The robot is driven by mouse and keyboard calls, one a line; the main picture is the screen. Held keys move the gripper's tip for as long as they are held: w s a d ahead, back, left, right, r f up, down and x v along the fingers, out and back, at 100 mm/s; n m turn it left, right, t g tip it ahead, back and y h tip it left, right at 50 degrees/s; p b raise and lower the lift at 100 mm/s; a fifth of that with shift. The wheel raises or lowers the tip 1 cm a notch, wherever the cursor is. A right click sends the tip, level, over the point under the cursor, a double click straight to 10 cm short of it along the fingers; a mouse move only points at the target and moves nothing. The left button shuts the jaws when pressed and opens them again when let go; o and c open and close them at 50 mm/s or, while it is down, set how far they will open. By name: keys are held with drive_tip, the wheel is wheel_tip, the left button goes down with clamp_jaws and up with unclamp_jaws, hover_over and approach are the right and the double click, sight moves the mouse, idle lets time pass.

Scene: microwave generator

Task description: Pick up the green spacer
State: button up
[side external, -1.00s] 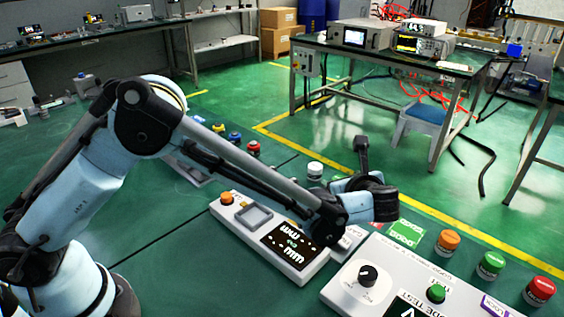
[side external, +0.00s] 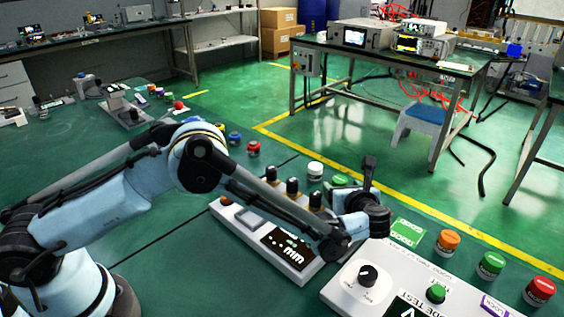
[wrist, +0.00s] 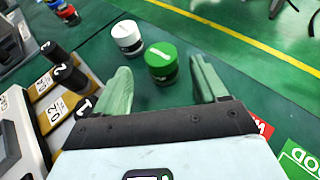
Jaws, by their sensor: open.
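A green spacer (wrist: 161,62) with a green top, white mark and dark base stands upright on the green table. In the wrist view it is ahead of my gripper (wrist: 164,82), roughly centred between the two fingers and just beyond them. The fingers are apart with nothing held. In the side view the spacer's green top (side external: 341,181) shows behind my gripper's left side, and its lower part is hidden. Another green-topped cylinder (side external: 491,264) stands at the right, beyond the right-hand panel.
A white-topped cylinder (wrist: 127,37) stands close left of the green spacer. A panel with several black knobs (wrist: 62,82) lies left of my gripper. A second panel (side external: 385,278) lies at the right, with orange (side external: 448,242) and red (side external: 540,291) cylinders beyond it.

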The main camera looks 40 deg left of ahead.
sight(339, 184)
drive_tip(key=shift+x, duration=2.3)
drive_tip(key=shift+d+f, duration=0.1)
drive_tip(key=shift+f, duration=0.05)
drive_tip(key=c, duration=1.2)
